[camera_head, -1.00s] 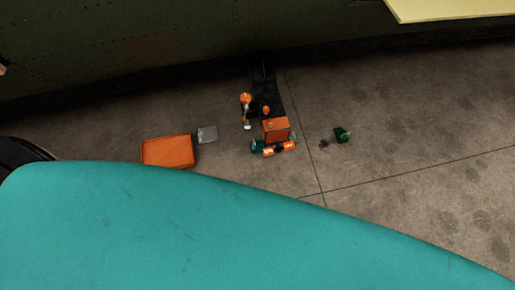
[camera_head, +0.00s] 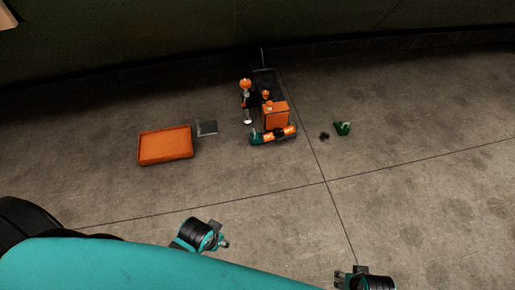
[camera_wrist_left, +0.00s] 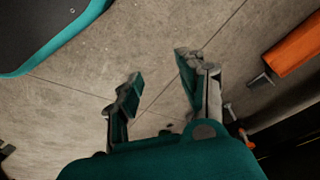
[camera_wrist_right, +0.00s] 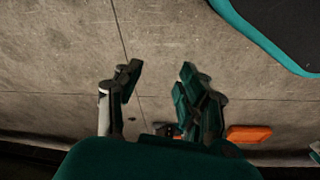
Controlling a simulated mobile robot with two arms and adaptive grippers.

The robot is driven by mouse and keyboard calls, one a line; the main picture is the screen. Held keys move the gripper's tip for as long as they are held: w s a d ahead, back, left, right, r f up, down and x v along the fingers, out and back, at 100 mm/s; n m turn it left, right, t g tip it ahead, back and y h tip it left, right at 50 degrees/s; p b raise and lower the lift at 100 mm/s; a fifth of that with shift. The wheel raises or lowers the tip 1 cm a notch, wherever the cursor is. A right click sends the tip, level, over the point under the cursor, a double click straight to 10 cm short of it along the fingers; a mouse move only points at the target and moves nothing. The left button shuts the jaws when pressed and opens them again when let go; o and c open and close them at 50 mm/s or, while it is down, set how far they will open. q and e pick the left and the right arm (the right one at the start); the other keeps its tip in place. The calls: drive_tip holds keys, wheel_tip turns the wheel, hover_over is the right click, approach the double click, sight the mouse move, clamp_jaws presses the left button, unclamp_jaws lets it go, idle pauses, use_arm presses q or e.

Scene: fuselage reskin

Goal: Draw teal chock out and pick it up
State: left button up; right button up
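No chock can be made out for sure. A small green object (camera_head: 342,128) lies on the floor to the right of an orange box (camera_head: 275,115). Either could be the teal chock; I cannot tell. My left gripper (camera_head: 224,242) is low in the head view, and its fingers stand apart and empty in the left wrist view (camera_wrist_left: 160,84). My right gripper (camera_head: 345,279) is at the bottom edge; the right wrist view shows it open and empty (camera_wrist_right: 157,82).
An orange-topped object (camera_head: 246,95) stands near a dark mat. A small dark piece (camera_head: 324,136) lies near the green object. The concrete floor between the grippers and these things is clear.

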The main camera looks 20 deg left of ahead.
use_arm(q)
drive_tip(key=shift+w, duration=0.15)
use_arm(e)
drive_tip(key=shift+w, duration=0.15)
use_arm(q)
drive_tip(key=shift+p, duration=0.4)
drive_tip(key=s+a+f+g+p, duration=0.1)
drive_tip(key=s+f+p, duration=0.2)
drive_tip(key=s+p, duration=0.5)
drive_tip(key=s+a+f+p, duration=0.2)
drive_tip(key=s+f+p, duration=0.1)
drive_tip(key=s+p, duration=0.6)
drive_tip(key=shift+s+a+f+g, duration=0.2)
drive_tip(key=shift+s+g, duration=0.2)
drive_tip(key=shift+s, duration=0.75)
use_arm(e)
drive_tip(key=s+d+f+g, duration=0.1)
drive_tip(key=s+f, duration=0.2)
drive_tip(key=s, duration=0.6)
drive_tip(key=s+d+f, duration=0.2)
drive_tip(key=s+f, duration=0.1)
drive_tip(key=s, duration=0.7)
drive_tip(key=shift+s+f+g, duration=0.15)
drive_tip(key=shift+g, duration=0.25)
drive_tip(key=shift+d+n, duration=0.1)
drive_tip(key=shift+n, duration=0.2)
